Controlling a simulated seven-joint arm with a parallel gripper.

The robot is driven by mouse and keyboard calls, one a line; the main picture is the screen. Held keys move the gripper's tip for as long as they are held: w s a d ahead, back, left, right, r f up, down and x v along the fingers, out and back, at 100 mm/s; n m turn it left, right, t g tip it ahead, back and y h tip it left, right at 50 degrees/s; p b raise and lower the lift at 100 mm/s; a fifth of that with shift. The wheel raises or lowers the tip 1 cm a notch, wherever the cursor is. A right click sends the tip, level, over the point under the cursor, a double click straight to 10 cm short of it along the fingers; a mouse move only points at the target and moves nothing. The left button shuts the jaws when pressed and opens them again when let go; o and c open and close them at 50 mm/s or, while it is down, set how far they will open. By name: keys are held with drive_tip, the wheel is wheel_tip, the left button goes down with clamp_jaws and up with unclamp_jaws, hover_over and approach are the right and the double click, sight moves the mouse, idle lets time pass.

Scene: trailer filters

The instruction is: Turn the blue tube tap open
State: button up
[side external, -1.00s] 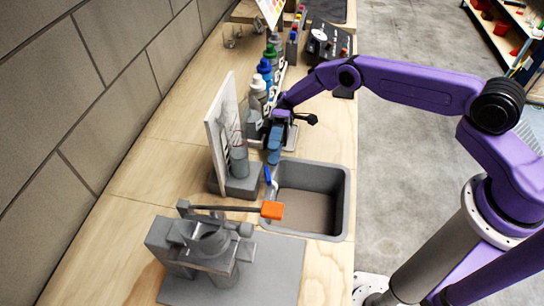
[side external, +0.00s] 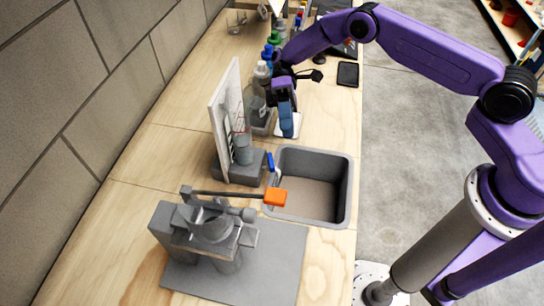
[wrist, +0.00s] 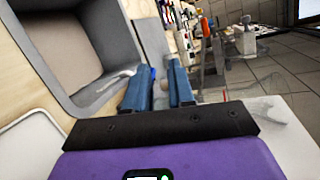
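The tube tap has a small blue handle (side external: 270,162) and a pale curved spout (side external: 276,178). It stands at the left edge of the sink (side external: 347,190). In the wrist view the blue handle (wrist: 153,72) shows just beyond the left fingertip, with the spout (wrist: 115,82) to its left over the sink wall. My gripper (side external: 288,134) has blue fingers and points down, above and to the right of the tap in the side view, apart from it. In the wrist view my gripper (wrist: 158,82) is open, with a clear gap and nothing held between the fingers.
A grey block with a clear cylinder (side external: 243,150) and an upright white board (side external: 226,120) stand left of the tap. A grey press has an orange-ended lever (side external: 275,198) reaching near the sink. Bottles (side external: 262,72) stand behind my gripper. A white plate (side external: 291,118) lies behind the fingers.

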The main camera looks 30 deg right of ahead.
drive_tip(key=s+d+r+n+t+h, duration=0.15)
drive_tip(key=s+r+t+h, duration=0.45)
drive_tip(key=s+r, duration=0.65)
drive_tip(key=s+d+r+n+t+h, duration=0.1)
drive_tip(key=s+d+r+n+t, duration=0.15)
drive_tip(key=s+d+t, duration=0.8)
drive_tip(key=n+h, duration=0.2)
drive_tip(key=n, duration=1.6)
hover_over(271, 161)
drive_tip(key=s+a, duration=0.3)
drive_tip(key=s, duration=0.4)
wheel_tip(271, 161, down, 2)
drive_tip(key=f, duration=0.1)
drive_tip(key=shift+t+h, duration=0.3)
drive_tip(key=shift+t, duration=0.05)
drive_tip(key=x, duration=1.7)
drive_tip(key=shift+w+d+r, duration=0.1)
clamp_jaws()
